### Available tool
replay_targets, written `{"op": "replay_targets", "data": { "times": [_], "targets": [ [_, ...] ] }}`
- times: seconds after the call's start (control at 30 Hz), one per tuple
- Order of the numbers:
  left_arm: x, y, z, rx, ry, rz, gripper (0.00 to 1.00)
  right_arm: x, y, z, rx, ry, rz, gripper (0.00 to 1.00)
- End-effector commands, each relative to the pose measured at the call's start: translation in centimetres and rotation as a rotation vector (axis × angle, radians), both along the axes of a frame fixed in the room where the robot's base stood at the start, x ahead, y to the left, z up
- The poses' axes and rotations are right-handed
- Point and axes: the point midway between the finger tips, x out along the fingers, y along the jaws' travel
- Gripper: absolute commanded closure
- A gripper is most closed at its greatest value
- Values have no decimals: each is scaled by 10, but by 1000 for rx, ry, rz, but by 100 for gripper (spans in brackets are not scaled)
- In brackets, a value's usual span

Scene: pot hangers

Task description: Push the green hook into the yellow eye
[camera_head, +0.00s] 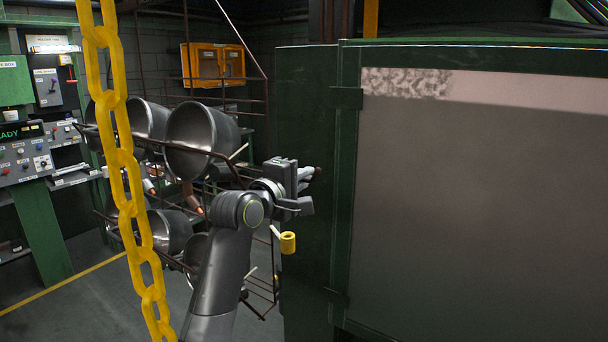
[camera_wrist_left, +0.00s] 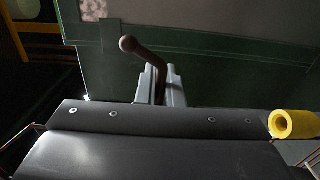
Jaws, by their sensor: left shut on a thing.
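My left gripper (camera_head: 305,180) is beside the dark green door panel, and its grey fingers (camera_wrist_left: 160,88) are shut on a dark brown bent rod (camera_wrist_left: 146,52) with a ball end. In the head view only a small dark tip of this rod shows at the fingers. The rod looks brown, and I cannot make out a clearly green hook. A yellow hollow cylinder (camera_head: 288,243), seemingly the yellow eye, sits on a pale stem below the gripper. It also shows at the right of the left wrist view (camera_wrist_left: 293,124), apart from the rod. My right gripper is not in view.
The green-framed panel (camera_head: 480,190) fills the right side. A wire rack with several metal pots (camera_head: 200,140) stands behind my arm. A yellow chain (camera_head: 122,160) hangs at the left front. A control console (camera_head: 30,150) stands at the far left.

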Motion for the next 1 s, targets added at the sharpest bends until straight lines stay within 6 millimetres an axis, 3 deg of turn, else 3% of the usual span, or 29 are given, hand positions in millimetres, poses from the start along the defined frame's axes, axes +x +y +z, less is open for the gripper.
{"op": "replay_targets", "data": {
  "times": [0.03, 0.6, 1.0],
  "targets": [
    [-2, 0, 3, -1, -1, 0, 100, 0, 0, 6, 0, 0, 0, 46],
    [-2, 0, -53, 0, -1, 0, 100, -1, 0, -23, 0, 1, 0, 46],
    [-2, 0, -57, 0, -1, 0, 100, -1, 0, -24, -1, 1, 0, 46]
  ]
}}
